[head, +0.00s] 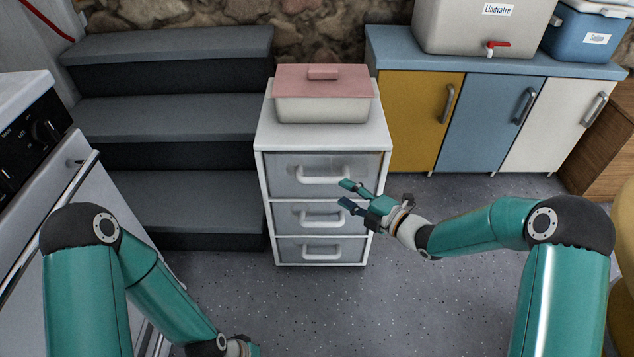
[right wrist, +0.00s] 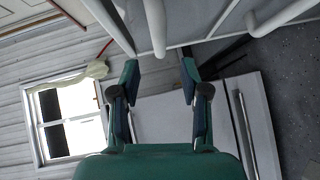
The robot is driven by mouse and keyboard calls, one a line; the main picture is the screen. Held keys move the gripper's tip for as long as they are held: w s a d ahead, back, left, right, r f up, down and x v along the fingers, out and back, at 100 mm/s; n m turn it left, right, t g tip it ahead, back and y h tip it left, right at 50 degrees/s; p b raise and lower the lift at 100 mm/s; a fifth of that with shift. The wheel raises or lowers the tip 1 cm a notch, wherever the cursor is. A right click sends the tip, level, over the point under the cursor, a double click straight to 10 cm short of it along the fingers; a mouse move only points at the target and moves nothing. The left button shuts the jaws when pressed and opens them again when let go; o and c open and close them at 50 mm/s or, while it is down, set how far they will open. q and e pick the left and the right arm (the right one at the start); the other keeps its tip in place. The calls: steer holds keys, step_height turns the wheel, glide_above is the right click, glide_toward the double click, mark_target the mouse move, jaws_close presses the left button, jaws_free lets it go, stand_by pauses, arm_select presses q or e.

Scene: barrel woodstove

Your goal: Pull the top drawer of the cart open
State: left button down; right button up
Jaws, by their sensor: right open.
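The white cart (head: 259,200) stands in the middle of the head view with three grey-fronted drawers. Its top drawer (head: 285,176) looks closed and has a white bar handle (head: 322,173). My right gripper (head: 346,194) is open and empty, in front of the cart's right side, just below and right of that handle. In the right wrist view the top handle (right wrist: 156,28) lies just beyond and between the open fingertips (right wrist: 160,70), apart from them. My left arm's wrist shows at the bottom edge; its fingers are out of frame.
A cream box with a pink lid (head: 322,105) sits on the cart. Dark steps (head: 170,130) and a white stove (head: 85,190) are at left. A coloured cabinet (head: 490,120) stands behind at right. Floor (head: 320,310) in front of the cart is clear.

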mark_target(323, 181)
arm_select(q)
steer(key=shift+f+b, duration=0.55)
steer(key=shift+f, duration=0.1)
arm_select(e)
steer(key=x, duration=0.8)
steer(key=shift+w+a, duration=0.25)
steer(key=shift+a, duration=0.1)
steer(key=shift+f, duration=0.1)
jaws_close()
